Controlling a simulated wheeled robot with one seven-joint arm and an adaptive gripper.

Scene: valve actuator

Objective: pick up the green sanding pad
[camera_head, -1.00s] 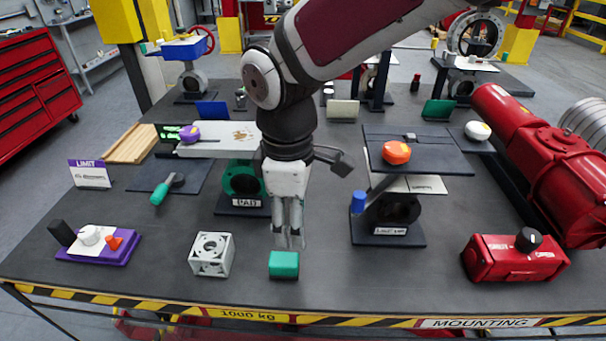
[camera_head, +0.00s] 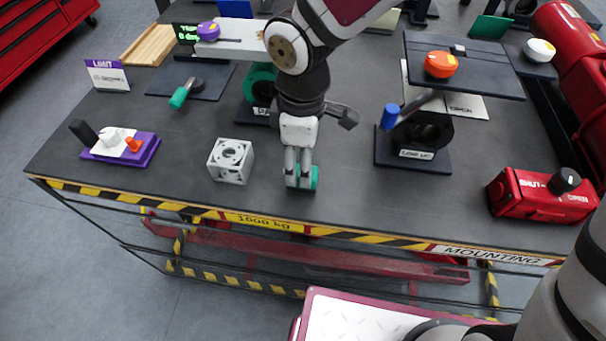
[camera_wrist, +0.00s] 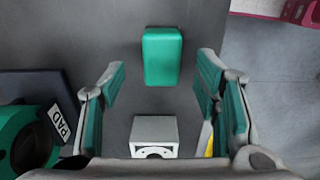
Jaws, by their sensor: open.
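The green sanding pad (camera_head: 313,177) lies on the dark table near its front edge, partly hidden behind my gripper's fingers in the head view. In the wrist view the green pad (camera_wrist: 162,56) is a rounded block, in full view beyond the fingertips and roughly centred between them. My gripper (camera_head: 299,182) points down over the pad. In the wrist view my gripper (camera_wrist: 160,85) is open, with green inner finger faces and nothing between them. I cannot tell how high the fingertips are above the pad.
A grey cube housing (camera_head: 231,160) stands just left of my gripper. A green ring on the PAD stand (camera_head: 259,87) is behind it. A black valve stand (camera_head: 420,135) is to the right, a red actuator box (camera_head: 543,196) farther right. The striped table edge (camera_head: 270,219) is close in front.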

